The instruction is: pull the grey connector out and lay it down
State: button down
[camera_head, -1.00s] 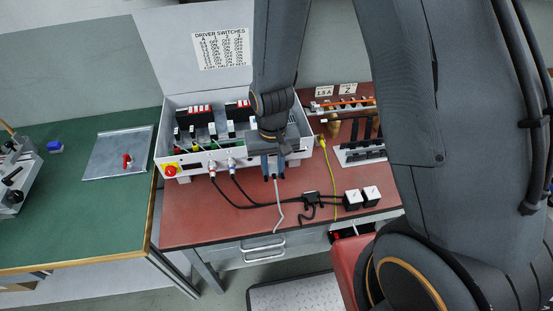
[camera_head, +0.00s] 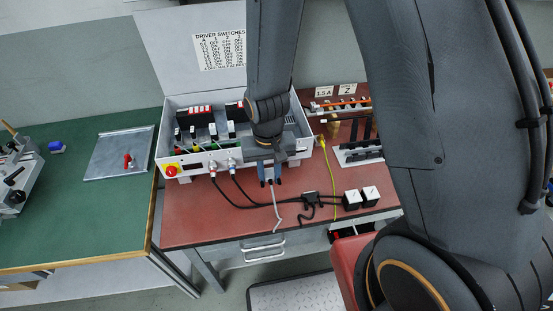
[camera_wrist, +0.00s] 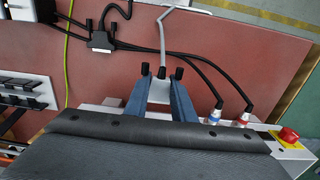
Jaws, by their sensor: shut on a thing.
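My gripper (camera_head: 269,183) is in front of the white control box (camera_head: 196,161). In the wrist view its blue fingers (camera_wrist: 161,73) are shut on the grey connector (camera_wrist: 160,86), which shows between them. A grey cable (camera_wrist: 163,38) runs from the connector away from the box, and it also shows in the head view (camera_head: 276,206). The connector's box-side end is hidden by my gripper, so I cannot tell whether it still touches its socket.
Two black cables with round metal plugs (camera_wrist: 212,115) enter the box beside my gripper. The red tabletop (camera_head: 215,225) is clear at front left.

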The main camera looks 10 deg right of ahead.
jog(key=shift+s+p, duration=0.5)
jog(key=shift+s, duration=1.45)
jog(key=shift+f, duration=0.1)
